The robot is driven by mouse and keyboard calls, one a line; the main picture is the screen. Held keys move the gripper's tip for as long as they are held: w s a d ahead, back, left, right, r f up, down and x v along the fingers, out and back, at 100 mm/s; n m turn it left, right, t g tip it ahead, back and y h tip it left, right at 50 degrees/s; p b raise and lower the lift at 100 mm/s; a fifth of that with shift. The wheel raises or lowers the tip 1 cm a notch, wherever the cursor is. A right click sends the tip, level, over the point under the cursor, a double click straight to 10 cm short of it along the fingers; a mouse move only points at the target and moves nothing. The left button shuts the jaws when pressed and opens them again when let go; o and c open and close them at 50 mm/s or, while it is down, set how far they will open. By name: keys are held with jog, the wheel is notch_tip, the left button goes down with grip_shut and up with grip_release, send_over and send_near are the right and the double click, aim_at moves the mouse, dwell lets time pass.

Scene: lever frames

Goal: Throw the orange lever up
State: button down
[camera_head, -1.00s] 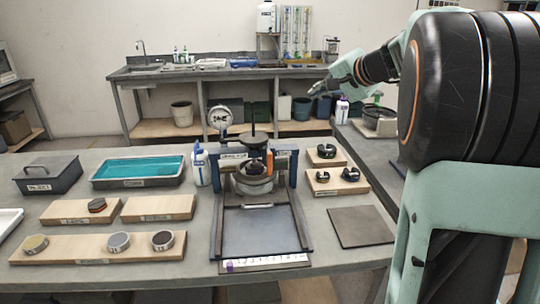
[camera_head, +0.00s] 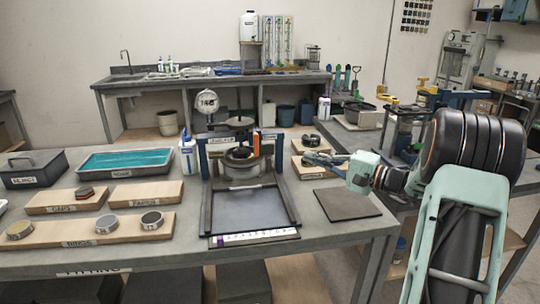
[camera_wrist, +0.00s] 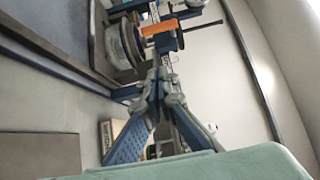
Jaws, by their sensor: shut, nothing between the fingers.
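The orange lever (camera_head: 256,143) is a short upright bar at the right side of the blue press-like frame (camera_head: 208,165). It stands close to the frame's right post, and I cannot tell which end is its pivot. In the wrist view the orange lever (camera_wrist: 161,27) lies across the picture, beyond the fingertips. My gripper (camera_head: 308,157) is to the right of the frame, a little lower than the lever and apart from it. In the wrist view my gripper (camera_wrist: 165,72) has its blue-grey fingers together with nothing between them.
Wooden blocks (camera_head: 312,172) with dark clamps stand just right of the frame, beneath and behind my gripper. A dark flat plate (camera_head: 347,204) lies in front of them. A round dial gauge (camera_head: 208,101) rises at the frame's left. A teal tray (camera_head: 125,163) is further left.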

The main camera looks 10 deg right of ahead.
jog(key=s+a+x, duration=0.2)
jog(key=x, duration=1.1)
jog(key=shift+f+b, duration=0.25)
jog(key=shift+b, duration=0.3)
